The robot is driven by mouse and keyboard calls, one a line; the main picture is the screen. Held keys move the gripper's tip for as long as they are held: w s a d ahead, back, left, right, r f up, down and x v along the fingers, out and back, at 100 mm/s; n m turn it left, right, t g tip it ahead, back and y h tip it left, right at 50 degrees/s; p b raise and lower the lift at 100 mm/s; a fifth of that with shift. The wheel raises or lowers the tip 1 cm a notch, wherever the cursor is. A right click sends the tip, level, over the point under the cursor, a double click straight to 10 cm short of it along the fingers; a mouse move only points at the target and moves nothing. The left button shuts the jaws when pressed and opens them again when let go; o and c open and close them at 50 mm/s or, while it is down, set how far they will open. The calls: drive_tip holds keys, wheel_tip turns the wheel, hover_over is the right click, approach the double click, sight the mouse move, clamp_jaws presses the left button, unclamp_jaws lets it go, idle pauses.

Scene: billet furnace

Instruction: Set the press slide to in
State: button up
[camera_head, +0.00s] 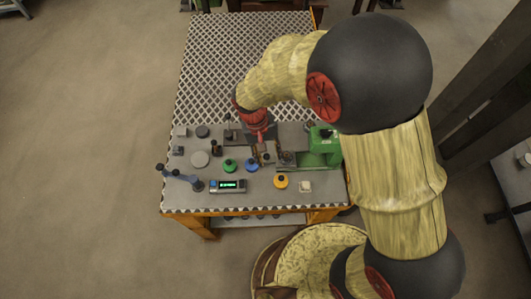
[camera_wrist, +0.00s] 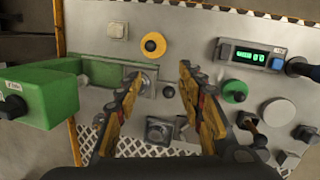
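The green press (camera_head: 322,148) stands at the right of the grey panel on the table; in the wrist view its green body (camera_wrist: 45,100) is at the left. A metal plate with a round part (camera_wrist: 140,80) lies beside the press, partly covered by my left finger. It looks like the press slide, but I cannot tell its position for sure. My gripper (camera_wrist: 162,72) is open and empty above the panel, its fingers wide apart. In the head view my gripper (camera_head: 263,137) is over the panel, left of the press, its fingertips hard to make out.
A yellow button (camera_wrist: 154,45), a white switch (camera_wrist: 118,30), a green button (camera_wrist: 235,91) and a lit display (camera_wrist: 250,56) surround my gripper. The mesh tabletop (camera_head: 215,60) behind the panel is clear.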

sight(266, 155)
drive_tip(key=w+a+f+m, duration=0.2)
drive_tip(key=w+a+m, duration=0.1)
drive_tip(key=w+m, duration=0.15)
drive_tip(key=shift+n+t, duration=0.25)
drive_tip(key=shift+t, duration=0.15)
drive_tip(key=shift+w+d+f+b, duration=0.1)
drive_tip(key=shift+d+f+b, duration=0.2)
drive_tip(key=shift+f, duration=1)
drive_tip(key=shift+w+d+f+b, duration=0.2)
drive_tip(key=shift+d+f, duration=0.15)
drive_tip(key=shift+f, duration=0.9)
drive_tip(key=shift+w+d+f+b, duration=0.1)
drive_tip(key=shift+d+f+b, duration=0.2)
drive_tip(key=shift+f, duration=1)
clamp_jaws()
